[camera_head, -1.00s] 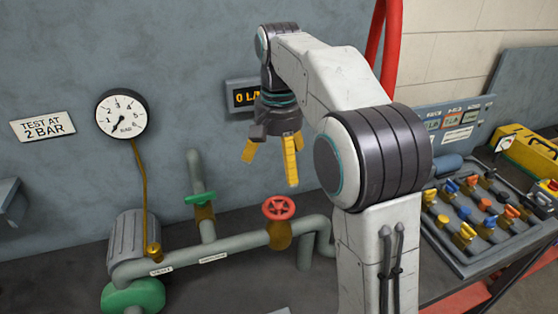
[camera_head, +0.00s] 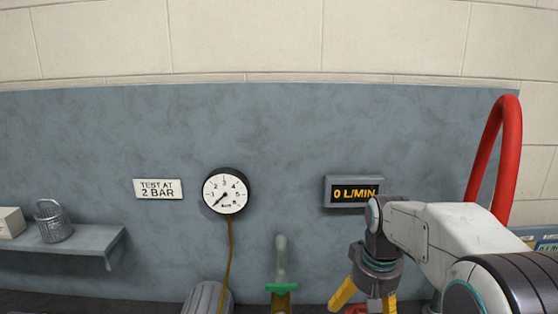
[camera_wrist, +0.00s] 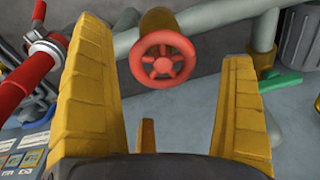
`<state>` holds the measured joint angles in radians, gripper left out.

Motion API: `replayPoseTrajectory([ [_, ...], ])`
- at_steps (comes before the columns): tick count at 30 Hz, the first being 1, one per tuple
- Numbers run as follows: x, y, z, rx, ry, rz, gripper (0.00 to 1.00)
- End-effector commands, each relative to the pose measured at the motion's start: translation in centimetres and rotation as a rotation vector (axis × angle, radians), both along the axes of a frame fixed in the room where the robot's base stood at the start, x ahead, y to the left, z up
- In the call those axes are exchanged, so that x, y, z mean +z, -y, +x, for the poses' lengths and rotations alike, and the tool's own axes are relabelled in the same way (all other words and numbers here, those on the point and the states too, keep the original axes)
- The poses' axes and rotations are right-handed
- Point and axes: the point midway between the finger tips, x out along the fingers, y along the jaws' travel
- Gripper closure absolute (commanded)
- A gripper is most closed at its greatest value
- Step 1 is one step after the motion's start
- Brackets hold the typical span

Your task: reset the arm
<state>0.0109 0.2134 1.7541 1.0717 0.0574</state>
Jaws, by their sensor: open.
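My gripper (camera_head: 362,297) hangs from my white and dark arm at the lower right of the head view, its yellow fingers pointing down. In the wrist view my gripper (camera_wrist: 165,110) is open and empty, with its yellow fingers wide apart. A red handwheel valve (camera_wrist: 162,58) on a grey-green pipe shows between and beyond the fingers, apart from them. In the head view, only a bit of red shows behind the fingers at the bottom edge.
A pressure gauge (camera_head: 226,191) and a "TEST AT 2 BAR" sign (camera_head: 158,189) are on the grey wall panel. A flow display (camera_head: 353,191) reads 0 L/MIN. A red hose (camera_head: 492,150) arches at right.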

Motion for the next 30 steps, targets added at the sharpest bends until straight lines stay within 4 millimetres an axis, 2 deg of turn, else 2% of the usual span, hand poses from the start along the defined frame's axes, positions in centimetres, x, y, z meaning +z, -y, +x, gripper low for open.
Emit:
replayPoseTrajectory([
  [1, -0.4, 0.0, -1.8, 0.019, 0.0, -0.002, 0.01],
  [5, -1.2, -0.1, -6.4, 0.055, 0.011, -0.006, 0.01],
  [12, -2.1, -0.3, -15.9, 0.065, 0.037, -0.008, 0.01],
  [15, -2.2, -0.3, -18.8, 0.065, 0.06, -0.009, 0.01],
  [20, -1.3, -0.4, -20.8, 0.065, 0.139, -0.011, 0.01],
  [24, 0.2, -0.4, -20.8, 0.066, 0.223, -0.014, 0.01],
  [30, 1.1, -0.4, -20.9, 0.067, 0.273, -0.016, 0.01],
])
